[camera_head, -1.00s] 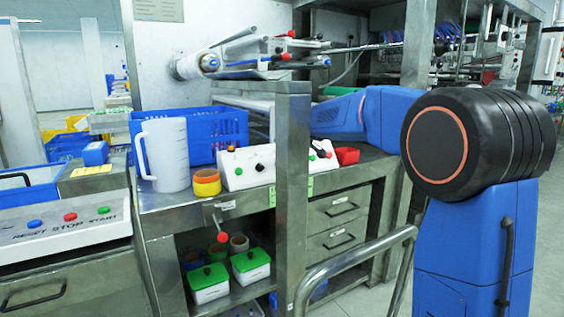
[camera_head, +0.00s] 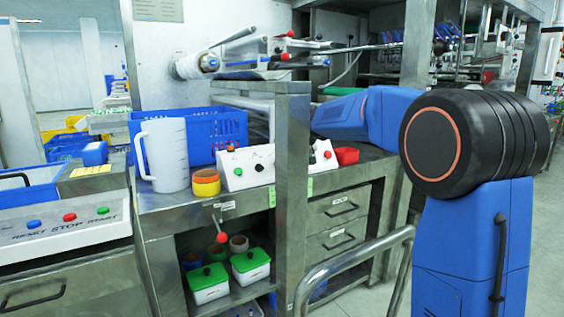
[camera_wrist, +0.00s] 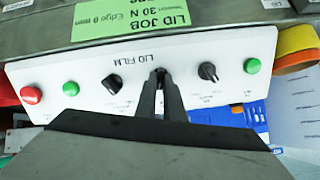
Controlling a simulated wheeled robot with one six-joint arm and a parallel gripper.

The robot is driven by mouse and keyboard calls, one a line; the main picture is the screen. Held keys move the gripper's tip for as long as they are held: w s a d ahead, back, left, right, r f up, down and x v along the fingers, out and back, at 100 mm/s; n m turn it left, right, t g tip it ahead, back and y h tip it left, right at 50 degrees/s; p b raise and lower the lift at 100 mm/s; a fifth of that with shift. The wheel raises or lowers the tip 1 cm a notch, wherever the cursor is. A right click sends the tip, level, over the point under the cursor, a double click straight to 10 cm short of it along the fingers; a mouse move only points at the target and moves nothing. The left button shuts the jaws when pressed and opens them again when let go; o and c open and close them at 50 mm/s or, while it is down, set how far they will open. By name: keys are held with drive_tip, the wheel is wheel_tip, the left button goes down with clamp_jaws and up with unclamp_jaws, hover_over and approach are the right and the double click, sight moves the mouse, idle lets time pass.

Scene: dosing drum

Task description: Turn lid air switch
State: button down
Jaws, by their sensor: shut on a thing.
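The white control panel (camera_wrist: 215,55) fills the upper part of the wrist view, its lettering upside down. A row of knobs and buttons runs across it. My gripper (camera_wrist: 161,78) is shut on the middle black switch (camera_wrist: 160,70), which its fingers mostly hide. The small label of this switch cannot be read. Another black knob (camera_wrist: 113,82) is to its left and a black knob (camera_wrist: 208,71) to its right. In the head view the panel (camera_head: 228,183) stands on the bench, partly behind a steel post. My gripper is not visible there.
A red button (camera_wrist: 31,95) and a green button (camera_wrist: 71,88) are at the panel's left, and another green button (camera_wrist: 252,66) at its right. A steel post (camera_head: 292,190) stands before the bench. A white jug (camera_head: 168,155) and blue crate (camera_head: 220,125) stand beside the panel.

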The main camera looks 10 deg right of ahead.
drive_tip(key=shift+m, duration=1.2)
drive_tip(key=c, duration=1.9)
unclamp_jaws()
drive_tip(key=shift+d, duration=0.1)
drive_tip(key=shift+o, duration=0.2)
drive_tip(key=v, duration=1.7)
drive_tip(key=shift+s+d, duration=0.2)
